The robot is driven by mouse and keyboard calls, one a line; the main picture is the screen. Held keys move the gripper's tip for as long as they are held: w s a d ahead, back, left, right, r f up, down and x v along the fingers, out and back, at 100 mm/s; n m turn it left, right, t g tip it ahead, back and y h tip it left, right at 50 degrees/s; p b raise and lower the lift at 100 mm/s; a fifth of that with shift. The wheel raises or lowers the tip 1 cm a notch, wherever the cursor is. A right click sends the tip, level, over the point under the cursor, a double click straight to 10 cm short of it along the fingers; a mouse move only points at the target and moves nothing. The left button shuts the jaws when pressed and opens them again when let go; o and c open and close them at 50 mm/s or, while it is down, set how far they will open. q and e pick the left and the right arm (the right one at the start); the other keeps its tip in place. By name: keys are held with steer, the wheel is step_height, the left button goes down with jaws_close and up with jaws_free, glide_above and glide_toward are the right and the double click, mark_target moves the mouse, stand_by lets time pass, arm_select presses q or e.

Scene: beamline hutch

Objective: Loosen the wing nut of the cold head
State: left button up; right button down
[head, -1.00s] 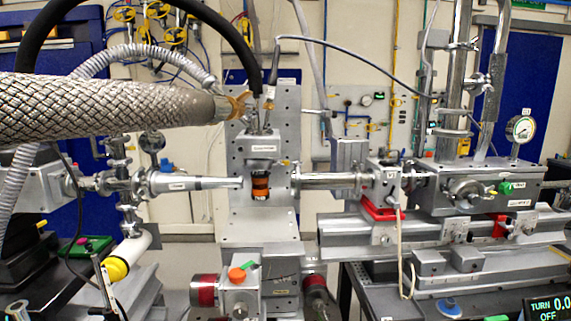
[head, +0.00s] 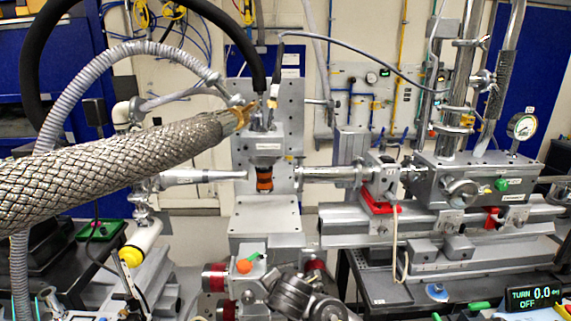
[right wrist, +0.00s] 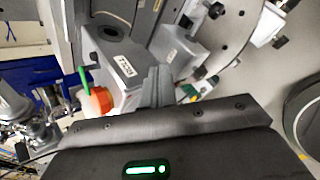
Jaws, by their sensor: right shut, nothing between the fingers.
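The cold head (head: 265,147) is the grey upright unit on the perforated plate in the middle of the head view, with an orange-banded dark section below it. A brass-coloured winged part (head: 241,116) sits where the braided hose (head: 130,168) meets its top; I cannot tell surely whether it is the wing nut. My right gripper (right wrist: 157,72) is shut and empty in the right wrist view. Its fingers are right of an orange knob (right wrist: 98,101) with a green lever, near a labelled grey block (right wrist: 118,75). My left gripper is not in view.
The thick braided hose crosses the left foreground. A black hose (head: 247,55) arches above the cold head. A beam pipe (head: 328,171) runs right to a grey box (head: 480,180). The orange knob (head: 244,266) also shows low in the head view. A display (head: 534,298) reads TURN 0.0, OFF.

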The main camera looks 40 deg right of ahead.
steer(key=w+d+r+n+t+h, duration=0.1)
steer(key=w+d+r+n, duration=0.15)
steer(key=r, duration=0.25)
steer(key=w+d+r+n+t+h, duration=0.1)
steer(key=w+d+r+n, duration=0.1)
steer(key=w+d+r, duration=0.3)
steer(key=n+t+h, duration=0.1)
steer(key=n+h, duration=0.2)
steer(key=n, duration=0.3)
glide_toward(282, 160)
step_height(282, 160, down, 5)
steer(key=s, duration=0.3)
steer(key=p+x, duration=0.1)
steer(key=x, duration=0.9)
steer(key=shift+m, duration=0.25)
steer(key=r+p, duration=0.3)
steer(key=r, duration=0.1)
steer(key=shift+w+a, duration=0.15)
steer(key=shift+a, duration=0.15)
steer(key=shift+w+f, duration=0.1)
steer(key=shift+a, duration=0.1)
